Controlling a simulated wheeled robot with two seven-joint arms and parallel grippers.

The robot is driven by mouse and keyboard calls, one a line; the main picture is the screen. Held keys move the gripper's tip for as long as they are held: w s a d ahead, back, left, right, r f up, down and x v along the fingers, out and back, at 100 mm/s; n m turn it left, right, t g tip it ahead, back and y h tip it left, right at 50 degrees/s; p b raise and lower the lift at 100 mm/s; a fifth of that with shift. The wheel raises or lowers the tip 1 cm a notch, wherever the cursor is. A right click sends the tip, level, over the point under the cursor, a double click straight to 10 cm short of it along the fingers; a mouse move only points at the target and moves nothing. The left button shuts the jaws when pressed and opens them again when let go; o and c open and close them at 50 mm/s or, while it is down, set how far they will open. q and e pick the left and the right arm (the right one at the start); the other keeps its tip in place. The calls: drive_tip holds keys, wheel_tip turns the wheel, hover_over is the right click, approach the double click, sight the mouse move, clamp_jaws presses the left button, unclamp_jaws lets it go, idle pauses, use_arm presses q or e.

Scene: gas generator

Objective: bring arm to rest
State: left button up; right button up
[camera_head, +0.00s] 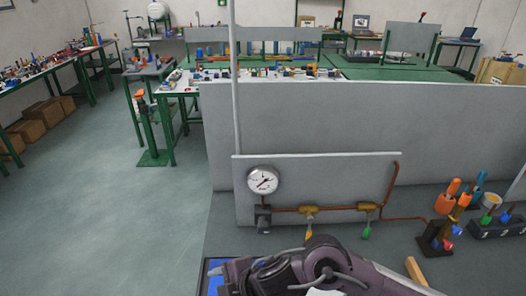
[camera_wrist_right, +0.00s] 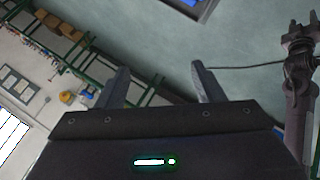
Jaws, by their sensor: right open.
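My right gripper (camera_wrist_right: 162,78) shows in the right wrist view with its two dark fingers spread apart and nothing between them. A dark purple-grey arm of mine (camera_head: 330,270) crosses the bottom of the head view, in front of the gauge panel. Its gripper cannot be made out there. At the right edge of the wrist view stands a dark forked part (camera_wrist_right: 299,60) with a cable; I cannot tell whether it belongs to my other arm. My left gripper does not clearly show in either view.
A grey panel carries a pressure gauge (camera_head: 263,181), copper pipe (camera_head: 335,208) and valves. A tool holder (camera_head: 437,236) stands at right, with a dark tray (camera_head: 490,230) beyond it. A blue-surfaced item (camera_head: 214,268) lies left of my arm. The floor at left (camera_head: 110,210) is clear.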

wheel_tip(320, 180, up, 4)
drive_tip(key=a+m+t+y, duration=0.1)
drive_tip(key=a+m+t, duration=0.1)
drive_tip(key=m, duration=0.2)
drive_tip(key=w+d+r+m+t+h, duration=0.1)
drive_tip(key=w+d+m+t+h, duration=0.15)
drive_tip(key=d+m, duration=0.55)
drive_tip(key=s+d+f+m+g+h, duration=0.2)
drive_tip(key=s+d+f+m, duration=0.15)
drive_tip(key=d, duration=0.45)
drive_tip(key=s+d+f+m+g+h, duration=0.1)
drive_tip(key=s+d+f+m+h, duration=0.15)
drive_tip(key=s+d, duration=0.35)
drive_tip(key=s+d+f+m+g+h, duration=0.2)
drive_tip(key=s+d+f+m, duration=0.15)
drive_tip(key=d, duration=0.55)
wheel_tip(320, 180, down, 31)
drive_tip(key=g+b, duration=0.1)
drive_tip(key=b, duration=0.2)
drive_tip(key=s+d+f+g+b, duration=0.1)
drive_tip(key=s+d+f+b, duration=0.1)
drive_tip(key=s+f, duration=1.8)
wheel_tip(320, 180, down, 3)
drive_tip(key=shift+d+f+b, duration=0.1)
drive_tip(key=shift+d+b, duration=0.3)
drive_tip(key=shift+b, duration=0.15)
drive_tip(key=shift+n, duration=0.25)
